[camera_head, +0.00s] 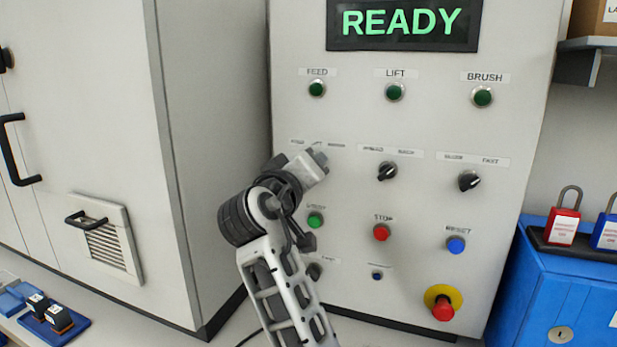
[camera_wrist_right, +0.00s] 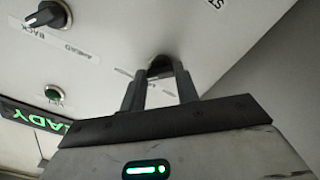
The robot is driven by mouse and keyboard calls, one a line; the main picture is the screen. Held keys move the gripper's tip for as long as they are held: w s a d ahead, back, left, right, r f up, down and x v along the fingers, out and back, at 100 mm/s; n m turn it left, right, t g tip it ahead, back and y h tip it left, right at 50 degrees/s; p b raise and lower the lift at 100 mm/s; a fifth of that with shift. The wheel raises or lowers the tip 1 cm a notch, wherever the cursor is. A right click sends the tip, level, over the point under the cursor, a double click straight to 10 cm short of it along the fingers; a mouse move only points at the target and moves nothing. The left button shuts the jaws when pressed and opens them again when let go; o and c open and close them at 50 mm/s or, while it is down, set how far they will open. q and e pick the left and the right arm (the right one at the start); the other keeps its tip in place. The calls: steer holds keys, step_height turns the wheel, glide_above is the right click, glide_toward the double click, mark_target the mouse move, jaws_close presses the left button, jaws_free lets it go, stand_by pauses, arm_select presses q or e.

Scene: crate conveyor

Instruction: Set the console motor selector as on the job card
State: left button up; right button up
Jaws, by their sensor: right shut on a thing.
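The grey console has a left selector knob (camera_wrist_right: 160,63) under the FEED column, seen dark between my fingertips in the right wrist view. My right gripper (camera_wrist_right: 160,80) is shut on this knob. In the head view my right gripper (camera_head: 318,158) covers the knob and part of its label, so its pointing direction cannot be told. The middle selector (camera_head: 387,171) is black with a pale mark; its label reads AHEAD and BACK in the wrist view. The right selector (camera_head: 469,181) has FAST on its label's right. No job card is in view. My left gripper is not in view.
A screen (camera_head: 402,22) reads READY. Green lamps sit above the selectors. Below are a green button (camera_head: 315,220), a red STOP button (camera_head: 381,232), a blue button (camera_head: 456,245) and a red emergency knob (camera_head: 443,308). A blue cabinet (camera_head: 560,290) with padlocks stands right.

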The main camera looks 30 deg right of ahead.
steer(key=shift+f+m, duration=0.1)
steer(key=shift+m, duration=0.2)
steer(key=o, duration=1)
steer(key=b+v, duration=0.2)
steer(key=v, duration=1.4)
